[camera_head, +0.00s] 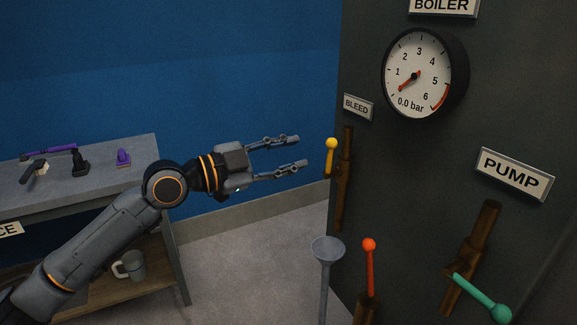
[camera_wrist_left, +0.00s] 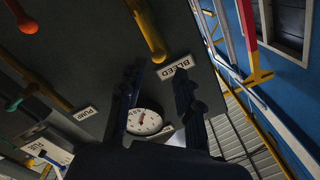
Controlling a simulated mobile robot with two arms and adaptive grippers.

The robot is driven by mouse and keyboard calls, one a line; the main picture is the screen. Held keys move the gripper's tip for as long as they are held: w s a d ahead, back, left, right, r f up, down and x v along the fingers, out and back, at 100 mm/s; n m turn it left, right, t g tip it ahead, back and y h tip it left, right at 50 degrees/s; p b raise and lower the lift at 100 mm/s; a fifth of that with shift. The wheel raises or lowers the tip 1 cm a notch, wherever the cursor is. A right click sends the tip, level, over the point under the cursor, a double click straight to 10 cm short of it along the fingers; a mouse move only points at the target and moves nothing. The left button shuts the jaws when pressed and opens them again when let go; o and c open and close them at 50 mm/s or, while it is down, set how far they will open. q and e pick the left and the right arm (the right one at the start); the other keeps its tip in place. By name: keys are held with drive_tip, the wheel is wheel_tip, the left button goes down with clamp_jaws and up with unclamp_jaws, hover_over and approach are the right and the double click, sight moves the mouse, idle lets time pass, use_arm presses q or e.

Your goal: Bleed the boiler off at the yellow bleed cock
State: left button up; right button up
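The yellow bleed cock (camera_head: 330,158) stands on a rusty pipe at the boiler's left edge, under the BLEED label (camera_head: 358,106). Its handle is upright with the ball knob on top. My left gripper (camera_head: 301,151) is open and empty, just left of the cock, its fingers pointing at it with a small gap. In the left wrist view the yellow handle (camera_wrist_left: 150,32) shows beyond the fingertips (camera_wrist_left: 156,72), not between them. The boiler gauge (camera_head: 416,74) reads 0.0 bar. My right gripper is not in view.
Below stand a grey funnel (camera_head: 326,252) and an upright red lever (camera_head: 370,268). A green lever (camera_head: 485,298) slants down under the PUMP label (camera_head: 515,174). A grey bench (camera_head: 100,175) with small tools is at left. The floor between is clear.

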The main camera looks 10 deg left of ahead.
sight(327, 142)
use_arm(q)
drive_tip(key=p+x, duration=0.1)
drive_tip(key=x, duration=0.1)
drive_tip(key=p+x, duration=0.2)
drive_tip(key=r+p+x, duration=0.1)
drive_tip(key=x, duration=0.2)
drive_tip(key=shift+s+d+p, duration=0.25)
drive_tip(key=shift+p, duration=0.05)
drive_tip(key=shift+w+d+f, duration=0.2)
drive_tip(key=shift+f, duration=0.05)
drive_tip(key=shift+c, duration=0.6)
drive_tip(key=c, duration=0.3)
drive_tip(key=shift+c, duration=0.5)
